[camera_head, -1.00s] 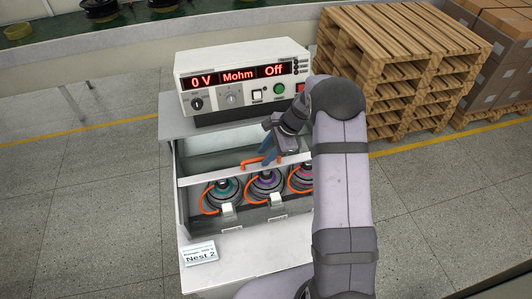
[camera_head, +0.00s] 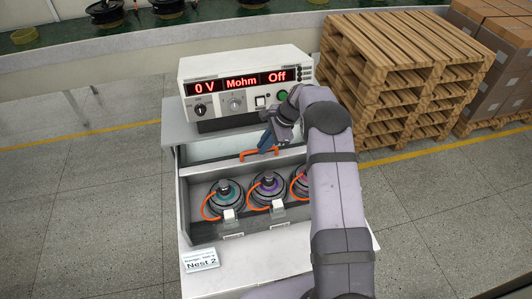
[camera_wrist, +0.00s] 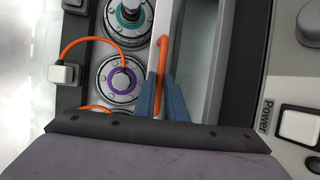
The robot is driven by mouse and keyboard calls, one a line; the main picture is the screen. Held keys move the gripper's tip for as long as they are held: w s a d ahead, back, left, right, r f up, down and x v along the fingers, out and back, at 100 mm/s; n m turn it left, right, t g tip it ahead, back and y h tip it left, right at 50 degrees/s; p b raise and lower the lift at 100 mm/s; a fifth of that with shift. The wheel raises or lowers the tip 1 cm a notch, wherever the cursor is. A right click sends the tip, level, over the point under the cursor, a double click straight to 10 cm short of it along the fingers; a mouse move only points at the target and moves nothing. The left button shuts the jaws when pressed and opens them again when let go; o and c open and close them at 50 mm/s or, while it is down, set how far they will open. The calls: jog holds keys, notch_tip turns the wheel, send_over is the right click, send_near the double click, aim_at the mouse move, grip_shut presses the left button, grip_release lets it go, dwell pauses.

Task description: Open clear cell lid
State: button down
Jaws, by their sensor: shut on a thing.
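The clear cell lid (camera_head: 215,166) shows in the head view as a pale-edged cover at the back of the test cell, with its orange handle (camera_head: 262,153) on its edge. My gripper (camera_head: 267,142) is shut on this handle. In the wrist view the handle (camera_wrist: 161,70) runs between the two blue fingers (camera_wrist: 161,100). The cell (camera_head: 186,215) is a grey box with an uncovered front part. Hub motors with teal (camera_head: 225,190) and purple (camera_head: 268,183) rings sit in it, with orange cables. My arm partly hides a third motor on the right.
A tester (camera_head: 245,90) reading 0 V, Mohm and Off stands just behind the cell. A Nest 2 sign (camera_head: 201,259) lies at the front left. Stacked wooden pallets (camera_head: 400,70) and boxes (camera_head: 500,60) stand on the right. The floor on the left is clear.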

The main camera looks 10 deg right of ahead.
jog(key=shift+w, duration=1.25)
jog(key=c, duration=1.8)
grip_release()
jog(key=shift+b+v, duration=1.75)
jog(key=shift+v, duration=1.95)
jog(key=shift+a, duration=0.1)
